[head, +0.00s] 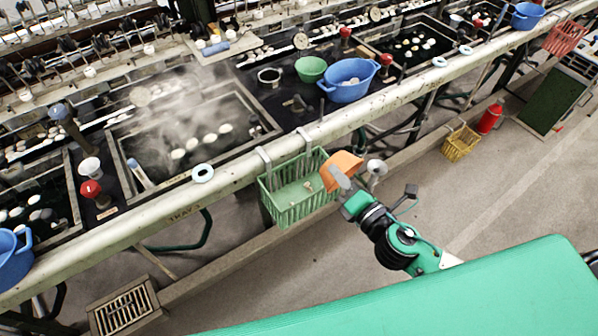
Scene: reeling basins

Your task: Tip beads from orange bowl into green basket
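The orange bowl (342,168) is held tilted at the right side of the green basket (297,206). My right gripper (340,178) is shut on the bowl's near edge. The bowl's mouth leans left over the basket's right end. The green basket hangs by two grey hooks from the long rail. Some small pale pieces show near the bowl's lower left edge, at the basket; I cannot tell whether they are falling or lying inside. The bowl's inside is mostly hidden. My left gripper is not in view.
The long pale rail (240,172) runs diagonally behind the basket, with steaming basins beyond it. A blue basin (347,80) and a green bowl (311,69) stand behind the rail. A yellow basket (460,142) and red canister (490,118) are at the right. The floor there is open.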

